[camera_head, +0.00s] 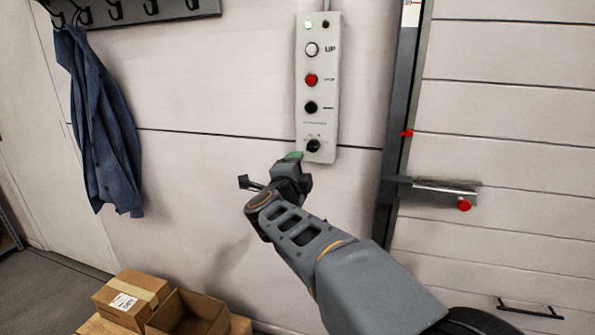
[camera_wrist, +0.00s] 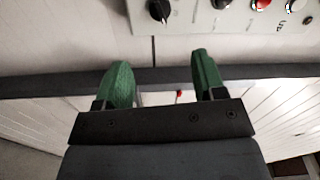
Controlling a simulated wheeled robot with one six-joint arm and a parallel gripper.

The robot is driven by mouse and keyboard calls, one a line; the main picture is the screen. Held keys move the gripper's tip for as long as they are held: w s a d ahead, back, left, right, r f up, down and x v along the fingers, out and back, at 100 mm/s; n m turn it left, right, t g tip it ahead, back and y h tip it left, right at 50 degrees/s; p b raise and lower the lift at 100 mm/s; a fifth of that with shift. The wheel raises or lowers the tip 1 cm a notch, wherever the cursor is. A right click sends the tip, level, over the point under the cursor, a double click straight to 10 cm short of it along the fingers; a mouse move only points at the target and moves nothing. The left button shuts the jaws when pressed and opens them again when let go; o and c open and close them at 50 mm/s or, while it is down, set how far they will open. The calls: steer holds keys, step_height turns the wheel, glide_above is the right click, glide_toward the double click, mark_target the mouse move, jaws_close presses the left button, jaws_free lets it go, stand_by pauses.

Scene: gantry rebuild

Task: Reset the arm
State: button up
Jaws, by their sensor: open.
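My gripper (camera_wrist: 160,84) shows in the wrist view with its two green fingertips apart and nothing between them. In the head view my gripper (camera_head: 292,157) is at the end of my arm, just below and left of the control panel's lower end. Whether it touches the panel or wall cannot be told. The control panel (camera_head: 318,60) is a pale upright box on the wall. It has a white button marked UP, a red button, a black button and a black rotary knob (camera_head: 313,146) at the bottom. A green light glows at its top left. The knob also shows in the wrist view (camera_wrist: 159,10).
A blue jacket (camera_head: 103,125) hangs from a hook rack (camera_head: 140,12) at left. Cardboard boxes (camera_head: 130,298) stand low at bottom left. A slatted door (camera_head: 510,150) with a latch bar (camera_head: 444,187) is at right. The wall between jacket and panel is clear.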

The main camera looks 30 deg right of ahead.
steer(key=shift+s, duration=0.1)
stand_by(0.5)
steer(key=w+a+f+n+y+p, duration=0.1)
steer(key=a+f+n+y+p, duration=0.1)
steer(key=a+f+n+y, duration=0.4)
steer(key=w+a+f+n+y+p, duration=0.1)
steer(key=a+f+n+y, duration=0.1)
steer(key=a+n+y, duration=0.65)
steer(key=s+a+f+n+g+p, duration=0.3)
steer(key=s+n+g+p, duration=0.5)
steer(key=s, duration=0.4)
steer(key=s+d+r+n+p, duration=0.1)
steer(key=s+r+n+p, duration=0.2)
steer(key=s+r+p, duration=0.1)
steer(key=shift+s+r+g+h+p, duration=0.2)
steer(key=shift+s+g+h+p, duration=0.2)
steer(key=shift+s+p, duration=0.55)
steer(key=shift+s, duration=0.2)
